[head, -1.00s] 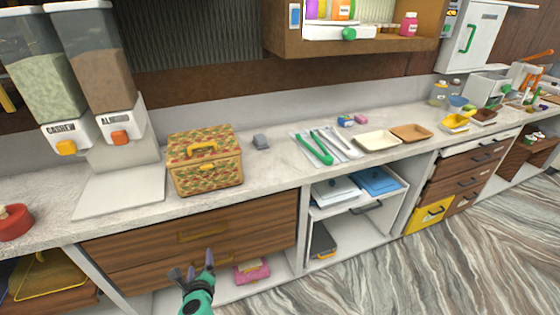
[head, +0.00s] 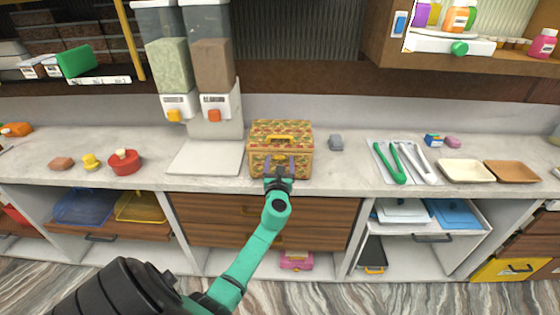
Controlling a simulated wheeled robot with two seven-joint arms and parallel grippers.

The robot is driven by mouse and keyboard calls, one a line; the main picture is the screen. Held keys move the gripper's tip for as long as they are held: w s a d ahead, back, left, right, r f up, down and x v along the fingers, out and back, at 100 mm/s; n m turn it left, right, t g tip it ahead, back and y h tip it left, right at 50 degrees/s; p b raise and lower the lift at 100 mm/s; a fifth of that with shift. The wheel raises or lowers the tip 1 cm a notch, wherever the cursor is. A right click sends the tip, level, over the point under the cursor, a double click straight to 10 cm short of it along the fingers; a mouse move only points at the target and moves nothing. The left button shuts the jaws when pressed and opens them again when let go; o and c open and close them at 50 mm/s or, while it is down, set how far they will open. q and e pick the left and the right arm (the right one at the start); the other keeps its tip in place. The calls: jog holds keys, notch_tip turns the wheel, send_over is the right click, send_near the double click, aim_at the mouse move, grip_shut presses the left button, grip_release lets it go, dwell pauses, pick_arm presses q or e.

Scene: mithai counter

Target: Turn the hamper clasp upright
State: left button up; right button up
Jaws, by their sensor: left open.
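The hamper (head: 262,135) is a patterned green, red and yellow box with a yellow handle on its lid. It stands on the counter in the middle of the head view. My left gripper (head: 280,165) is open, right at the front face of the hamper, with its fingers pointing at it. I cannot tell whether the fingers touch it. The clasp is hidden behind the gripper or too small to make out. My right gripper is not in view.
Two dispensers (head: 214,65) stand behind and left of the hamper. A red pot (head: 125,163) is at the left. The counter just beside the hamper is clear.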

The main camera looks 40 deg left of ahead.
pick_arm(q)
jog(key=shift+w+a, duration=0.15)
jog(key=shift+a, duration=0.1)
jog(key=shift+d, duration=0.1)
grip_shut()
jog(key=n+b, duration=0.2)
jog(key=n, duration=0.1)
jog(key=shift+f+n+b, duration=0.15)
jog(key=shift+n+b, duration=0.15)
jog(key=shift+b, duration=0.05)
jog(key=n+b, duration=0.3)
jog(key=n, duration=0.2)
jog(key=n+b, duration=0.4)
jog(key=n, duration=0.1)
jog(key=shift+f+n, duration=0.1)
jog(key=shift+n, duration=0.3)
jog(key=shift+n+b, duration=0.85)
jog(key=shift+n, duration=0.95)
